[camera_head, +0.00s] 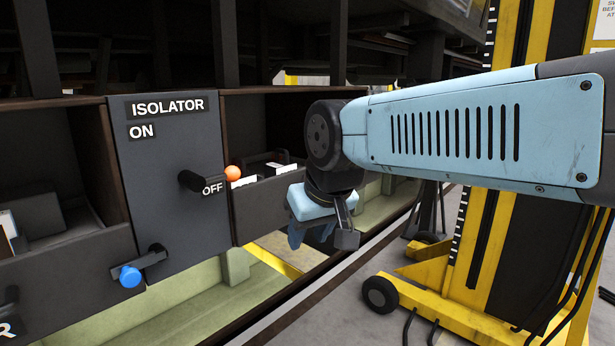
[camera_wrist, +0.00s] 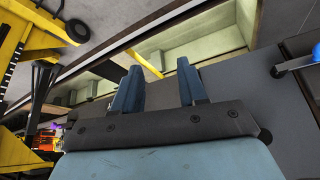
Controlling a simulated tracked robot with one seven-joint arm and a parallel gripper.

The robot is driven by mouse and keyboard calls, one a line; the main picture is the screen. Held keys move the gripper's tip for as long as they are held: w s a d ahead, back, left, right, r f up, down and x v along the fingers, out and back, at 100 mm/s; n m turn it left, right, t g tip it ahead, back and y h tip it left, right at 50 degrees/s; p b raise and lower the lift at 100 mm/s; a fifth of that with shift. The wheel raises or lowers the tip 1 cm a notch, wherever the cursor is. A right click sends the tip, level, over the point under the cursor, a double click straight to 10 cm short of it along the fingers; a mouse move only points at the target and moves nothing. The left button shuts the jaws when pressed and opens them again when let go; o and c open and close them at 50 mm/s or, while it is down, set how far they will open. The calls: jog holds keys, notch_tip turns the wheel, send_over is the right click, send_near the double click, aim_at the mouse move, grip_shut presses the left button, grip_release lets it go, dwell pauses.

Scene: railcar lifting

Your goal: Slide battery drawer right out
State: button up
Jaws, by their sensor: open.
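The right battery drawer (camera_head: 262,212) is a dark grey drawer in the bay to the right of the isolator panel. Dark items with white labels show above its front edge. How far it stands out is hard to tell. My gripper (camera_head: 318,236) hangs in front of its right end, fingers pointing down, and hides part of it, so no handle shows. In the wrist view my gripper (camera_wrist: 158,75) has two blue fingers apart with nothing between them. I cannot tell whether it touches the drawer.
The isolator panel (camera_head: 165,215) has a lever with an orange knob (camera_head: 232,173) by OFF and a lower lever with a blue knob (camera_head: 130,276). Another drawer (camera_head: 75,265) is at left. A yellow lifting jack (camera_head: 465,285) stands at right. A rail edge runs below my gripper.

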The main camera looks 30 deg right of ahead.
jog(key=w+d+r+m+g, duration=0.2)
jog(key=w+d+r+m, duration=0.45)
jog(key=w+d, duration=0.4)
jog(key=w+d+r+m+g, duration=0.2)
jog(key=w+d+r+m, duration=0.4)
jog(key=w+d+m, duration=0.45)
jog(key=w+a+f+n, duration=0.1)
jog(key=f, duration=0.3)
jog(key=w+a+f+n, duration=0.1)
jog(key=f, duration=0.3)
jog(key=w+a+f+n, duration=0.1)
jog(key=f, duration=0.4)
jog(key=shift+w+y, duration=0.3)
jog(key=shift+y, duration=0.1)
grip_shut()
